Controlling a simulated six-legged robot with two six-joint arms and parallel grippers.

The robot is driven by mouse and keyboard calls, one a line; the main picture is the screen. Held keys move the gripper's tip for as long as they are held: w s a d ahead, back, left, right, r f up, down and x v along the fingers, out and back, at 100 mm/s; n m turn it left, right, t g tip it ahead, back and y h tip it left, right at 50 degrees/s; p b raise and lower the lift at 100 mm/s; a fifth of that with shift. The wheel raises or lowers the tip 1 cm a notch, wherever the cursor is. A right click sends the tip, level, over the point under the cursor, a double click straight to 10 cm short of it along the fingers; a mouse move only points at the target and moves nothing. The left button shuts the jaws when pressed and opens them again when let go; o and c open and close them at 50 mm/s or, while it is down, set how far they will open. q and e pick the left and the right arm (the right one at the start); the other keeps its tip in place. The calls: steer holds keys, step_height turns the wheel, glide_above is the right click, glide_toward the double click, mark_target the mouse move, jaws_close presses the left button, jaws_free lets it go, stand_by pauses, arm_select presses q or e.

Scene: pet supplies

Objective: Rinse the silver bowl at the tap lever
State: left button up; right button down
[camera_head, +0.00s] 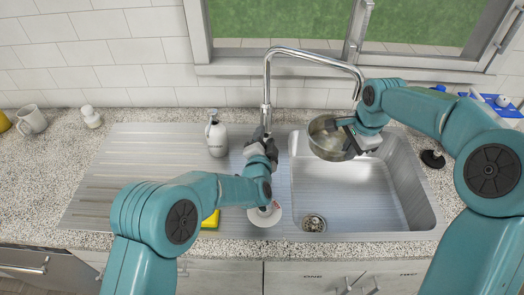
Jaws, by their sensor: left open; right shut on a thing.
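The silver bowl (324,139) is held over the back of the sink basin, tilted, just below the spout end. My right gripper (350,140) is shut on its right rim. The chrome tap (267,78) rises behind the sink and its spout arches right towards the bowl. My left gripper (261,142) is open at the base of the tap; its fingers hide the lever area, so I cannot tell whether it touches the lever. No water stream is clearly visible.
The sink basin (350,205) is empty, with a drain (313,222) at front left. A soap bottle (216,136) stands left of the tap. A white dish (265,215) and yellow sponge (211,220) lie near my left arm. A mug (32,120) stands far left.

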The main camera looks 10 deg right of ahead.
arm_select(q)
steer(key=f+v, duration=0.1)
steer(key=v, duration=0.5)
steer(key=shift+s+r, duration=0.3)
steer(key=shift+r, duration=0.25)
steer(key=shift+a+f, duration=0.15)
steer(key=shift+f+b, duration=0.2)
steer(key=shift+b, duration=0.1)
stand_by(0.3)
stand_by(0.4)
